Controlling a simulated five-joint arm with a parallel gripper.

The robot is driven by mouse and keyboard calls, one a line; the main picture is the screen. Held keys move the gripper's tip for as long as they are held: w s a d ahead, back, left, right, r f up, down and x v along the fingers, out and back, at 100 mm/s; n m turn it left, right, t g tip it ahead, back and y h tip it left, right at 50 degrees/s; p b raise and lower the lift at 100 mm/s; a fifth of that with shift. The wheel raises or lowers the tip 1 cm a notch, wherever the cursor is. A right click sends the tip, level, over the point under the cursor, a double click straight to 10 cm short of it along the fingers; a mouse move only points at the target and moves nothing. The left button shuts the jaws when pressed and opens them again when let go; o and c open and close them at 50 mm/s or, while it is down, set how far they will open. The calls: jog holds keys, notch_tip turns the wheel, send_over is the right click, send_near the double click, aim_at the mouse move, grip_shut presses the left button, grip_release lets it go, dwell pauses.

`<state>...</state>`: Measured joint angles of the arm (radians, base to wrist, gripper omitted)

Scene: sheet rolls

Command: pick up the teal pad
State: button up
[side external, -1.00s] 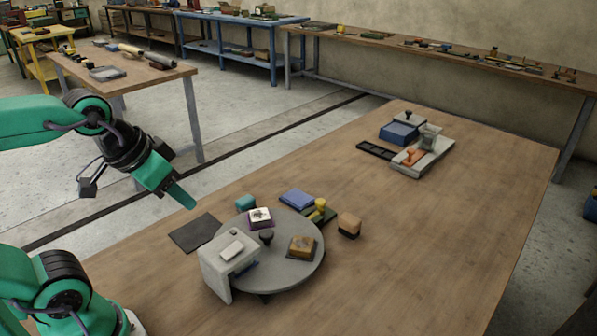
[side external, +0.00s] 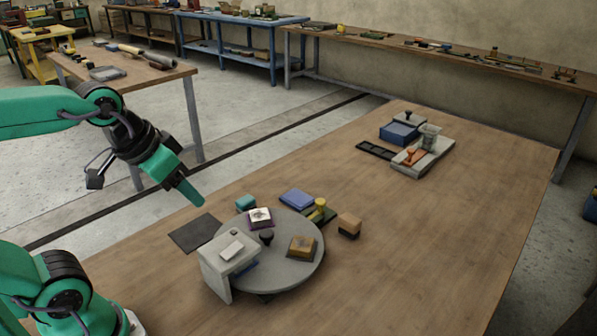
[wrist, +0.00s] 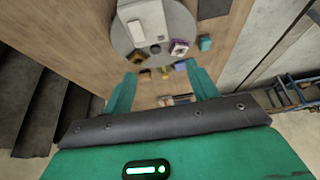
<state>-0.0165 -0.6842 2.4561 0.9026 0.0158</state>
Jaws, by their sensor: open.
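The teal pad (side external: 245,203) is a small block on the wooden table, just beyond the far left edge of the round grey turntable (side external: 300,272). It also shows in the wrist view (wrist: 205,42), up and to the right of my fingertips. My gripper (side external: 192,196) is in the air to the left of the pad in the side view, tilted downward and apart from it. In the wrist view my two teal fingers (wrist: 160,74) are spread with nothing held between them.
A dark mat (side external: 195,232) lies left of the pad. A purple-based stamp (side external: 260,218) sits on the turntable close by, and a blue pad (side external: 297,198) lies to the right. A grey bridge (side external: 222,264) stands over the turntable. The table's middle (side external: 400,240) is clear.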

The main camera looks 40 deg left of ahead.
jog(key=w+a+g, duration=0.2)
jog(key=w+a, duration=0.1)
jog(key=w, duration=0.5)
jog(key=g, duration=0.3)
send_over(245, 199)
notch_tip(245, 199, down, 16)
jog(key=shift+s+r, duration=0.1)
jog(key=shift+s, duration=0.05)
jog(key=shift+a+f, duration=0.2)
jog(key=shift+f, duration=1.45)
jog(key=shift+f, duration=0.1)
jog(key=shift+w+d+f, duration=0.1)
jog(key=shift+f, duration=1.2)
jog(key=shift+w+d+f, duration=0.1)
jog(key=shift+f, duration=1.15)
